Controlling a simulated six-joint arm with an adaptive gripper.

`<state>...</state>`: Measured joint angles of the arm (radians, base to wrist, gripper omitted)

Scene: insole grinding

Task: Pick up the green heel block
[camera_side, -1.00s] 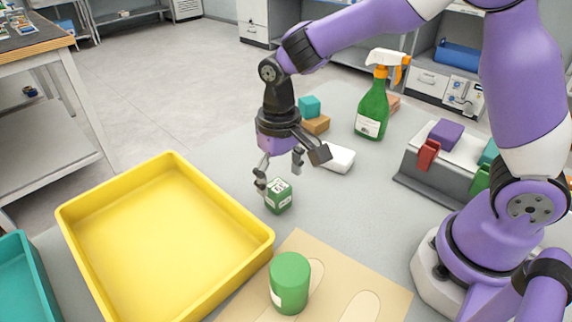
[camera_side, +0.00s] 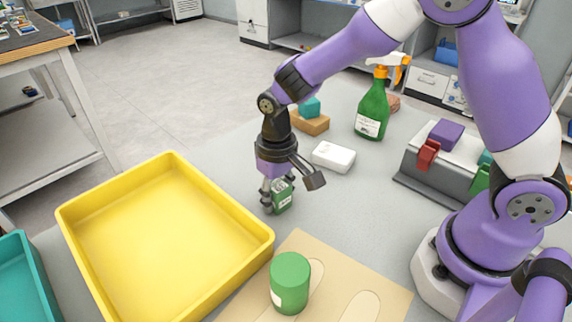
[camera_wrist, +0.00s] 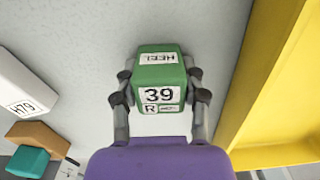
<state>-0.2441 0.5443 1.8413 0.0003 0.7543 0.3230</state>
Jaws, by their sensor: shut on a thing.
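The green heel block (camera_side: 283,196) carries white labels and stands on the grey table beside the yellow tray. In the wrist view the heel block (camera_wrist: 158,74) shows "HEEL" on one face and "39 R" on another. My gripper (camera_side: 278,198) is around it, with a finger on each side. In the wrist view both fingers of my gripper (camera_wrist: 160,84) are shut on the block's sides. I cannot tell whether its base still touches the table.
The yellow tray (camera_side: 180,160) is close on the left. A green cylinder (camera_side: 290,284) stands on a tan board (camera_side: 345,270) in front. A white block (camera_side: 333,157), orange block (camera_side: 310,123), teal block (camera_side: 310,106) and green spray bottle (camera_side: 373,108) stand behind.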

